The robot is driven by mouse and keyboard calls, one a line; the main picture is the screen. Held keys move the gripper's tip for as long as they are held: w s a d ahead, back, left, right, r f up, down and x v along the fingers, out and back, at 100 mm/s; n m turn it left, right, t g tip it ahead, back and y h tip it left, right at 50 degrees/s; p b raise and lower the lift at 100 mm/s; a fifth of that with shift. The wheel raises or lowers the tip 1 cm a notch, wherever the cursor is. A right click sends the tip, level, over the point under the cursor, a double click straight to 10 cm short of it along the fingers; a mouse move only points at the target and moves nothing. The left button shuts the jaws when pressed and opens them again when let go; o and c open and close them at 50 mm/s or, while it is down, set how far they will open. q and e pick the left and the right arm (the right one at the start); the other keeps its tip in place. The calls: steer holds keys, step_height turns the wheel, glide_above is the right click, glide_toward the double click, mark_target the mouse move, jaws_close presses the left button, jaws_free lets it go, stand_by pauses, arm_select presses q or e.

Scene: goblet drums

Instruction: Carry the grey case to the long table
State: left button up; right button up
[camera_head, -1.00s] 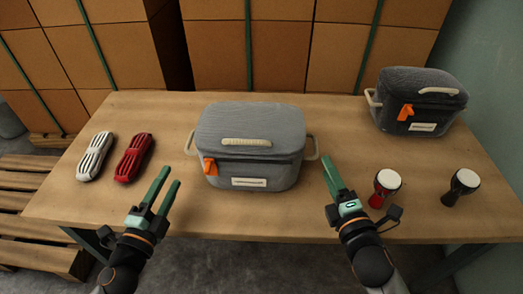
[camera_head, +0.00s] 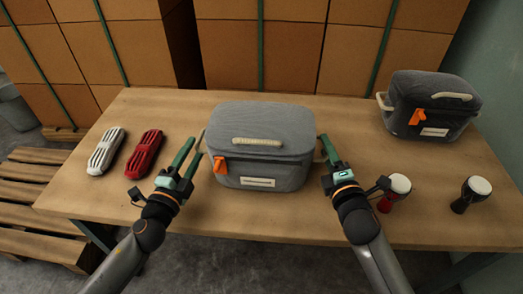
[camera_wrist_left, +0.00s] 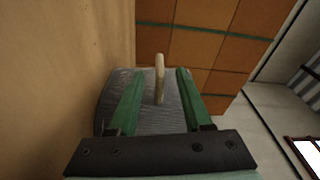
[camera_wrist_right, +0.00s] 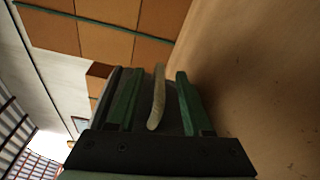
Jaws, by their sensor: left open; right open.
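The grey case (camera_head: 258,149) sits upright on the wooden table, with a beige top handle, an orange tag and a pale loop handle on each side. My left gripper (camera_head: 187,155) is open at its left side handle. In the left wrist view that side handle (camera_wrist_left: 159,80) lies between the spread fingers (camera_wrist_left: 152,100). My right gripper (camera_head: 329,150) is open at the right side of the case. In the right wrist view the right side handle (camera_wrist_right: 157,97) lies between its fingers (camera_wrist_right: 157,103). The head view partly hides both side handles behind the fingers.
A darker grey case (camera_head: 430,104) stands at the back right. A red goblet drum (camera_head: 394,192) and a black one (camera_head: 470,194) stand at the right. A white object (camera_head: 106,152) and a red object (camera_head: 144,153) lie at the left. Boxes (camera_head: 290,50) stand behind the table.

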arm_select(q)
steer(key=shift+x, duration=2.1)
arm_select(e)
steer(key=shift+w+a+f, duration=0.1)
steer(key=shift+w+a, duration=0.05)
steer(key=shift+w, duration=0.9)
steer(key=shift+w+a, duration=0.1)
steer(key=shift+w, duration=0.95)
arm_select(q)
jaws_close()
arm_select(e)
jaws_close()
steer(key=shift+f, duration=0.1)
steer(key=shift+d+f, duration=0.1)
steer(key=shift+f, duration=0.05)
arm_select(q)
steer(key=shift+r, duration=0.2)
